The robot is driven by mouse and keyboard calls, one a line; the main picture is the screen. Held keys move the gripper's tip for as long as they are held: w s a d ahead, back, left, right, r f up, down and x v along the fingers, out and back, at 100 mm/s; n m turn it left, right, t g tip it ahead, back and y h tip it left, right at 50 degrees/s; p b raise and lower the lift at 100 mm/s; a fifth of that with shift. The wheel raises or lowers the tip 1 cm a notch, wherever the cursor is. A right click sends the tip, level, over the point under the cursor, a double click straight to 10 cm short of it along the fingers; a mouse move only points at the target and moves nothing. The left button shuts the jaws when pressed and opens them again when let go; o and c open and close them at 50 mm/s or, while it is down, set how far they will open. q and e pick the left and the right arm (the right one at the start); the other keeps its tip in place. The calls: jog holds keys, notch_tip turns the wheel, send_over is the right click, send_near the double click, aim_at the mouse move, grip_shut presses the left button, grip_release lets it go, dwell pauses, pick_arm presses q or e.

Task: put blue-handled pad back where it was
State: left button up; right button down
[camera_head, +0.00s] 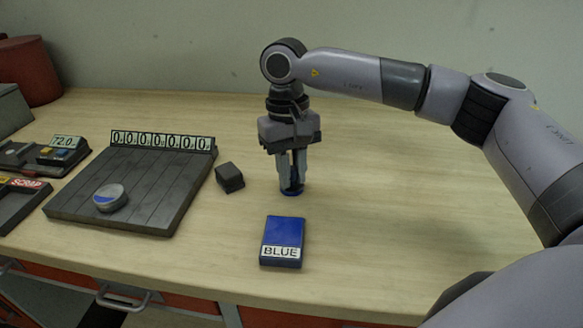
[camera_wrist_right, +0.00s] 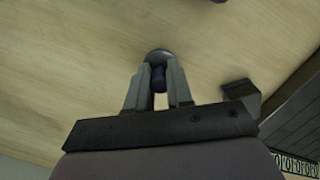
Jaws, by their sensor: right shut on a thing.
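My right gripper (camera_head: 292,183) points straight down over the wooden table, behind the blue block labelled BLUE (camera_head: 283,238). It is shut on the blue-handled pad (camera_head: 292,191), whose lower part shows just under the fingertips. In the right wrist view the fingers (camera_wrist_right: 158,85) close on its dark blue handle (camera_wrist_right: 158,76), with a rounded grey base (camera_wrist_right: 159,55) beyond. I cannot tell whether the pad touches the table. My left gripper is not in view.
A grey slatted board (camera_head: 135,190) with a row of zeros and a round blue-and-silver disc (camera_head: 110,198) lies left. A small dark block (camera_head: 229,177) sits between board and gripper. A scale reading 72.0 (camera_head: 62,150) and a SCRAP tray (camera_head: 22,200) stand far left. The table's right side is clear.

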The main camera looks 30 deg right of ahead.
jog(key=shift+f, duration=0.2)
jog(key=c, duration=1)
grip_release()
jog(key=shift+r, duration=0.1)
jog(key=shift+r, duration=0.1)
jog(key=r, duration=0.4)
jog(key=w+r, duration=0.1)
jog(key=r, duration=0.7)
jog(key=shift+w, duration=0.25)
